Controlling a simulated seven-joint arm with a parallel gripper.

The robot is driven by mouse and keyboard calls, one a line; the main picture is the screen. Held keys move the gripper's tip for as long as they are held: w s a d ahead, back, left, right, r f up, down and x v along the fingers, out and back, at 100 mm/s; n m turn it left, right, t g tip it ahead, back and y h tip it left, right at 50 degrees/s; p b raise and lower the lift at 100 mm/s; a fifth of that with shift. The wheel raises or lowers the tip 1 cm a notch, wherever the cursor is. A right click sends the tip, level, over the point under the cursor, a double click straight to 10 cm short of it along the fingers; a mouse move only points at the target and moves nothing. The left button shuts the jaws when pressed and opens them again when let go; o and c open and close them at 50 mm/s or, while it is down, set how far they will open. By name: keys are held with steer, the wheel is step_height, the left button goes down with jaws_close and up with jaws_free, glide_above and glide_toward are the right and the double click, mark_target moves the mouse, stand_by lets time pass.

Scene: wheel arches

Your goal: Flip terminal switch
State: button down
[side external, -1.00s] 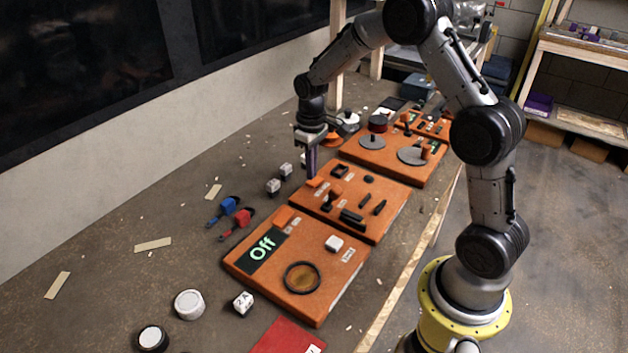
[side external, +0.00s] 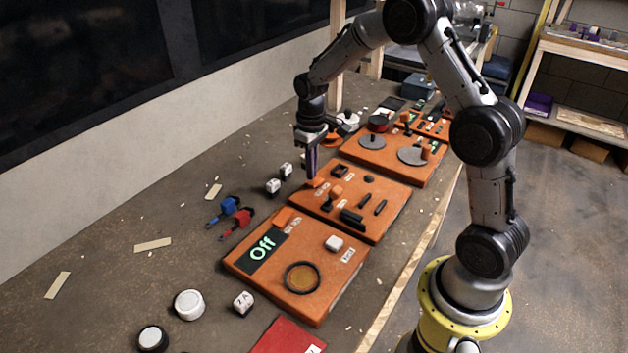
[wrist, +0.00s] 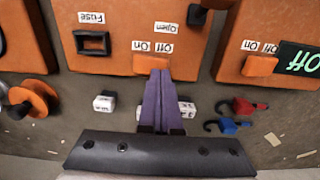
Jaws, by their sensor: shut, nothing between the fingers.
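An orange rocker switch (wrist: 150,63) sits at the edge of the middle orange panel (wrist: 120,20), under labels "Off" and "On" in the wrist view. It also shows in the side view (side external: 316,183). My gripper (wrist: 156,73) is shut, with its purple fingers together and empty. Its tips are at the switch's edge in the wrist view; I cannot tell whether they touch it. In the side view my gripper (side external: 311,175) points down over that panel corner. A similar orange switch (wrist: 260,66) with Off/On labels is on the neighbouring panel, beside a display (side external: 263,249) reading "Off".
The middle panel also carries a black fuse frame (wrist: 93,42) and black handles (side external: 352,218). White cubes (side external: 273,186) and blue and red clips (side external: 229,206) lie on the bench beside the panels. A panel with grey discs (side external: 412,155) stands farther back.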

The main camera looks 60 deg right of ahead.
mark_target(312, 183)
steer(key=shift+f, duration=1.05)
stand_by(0.6)
steer(key=shift+r, duration=3.55)
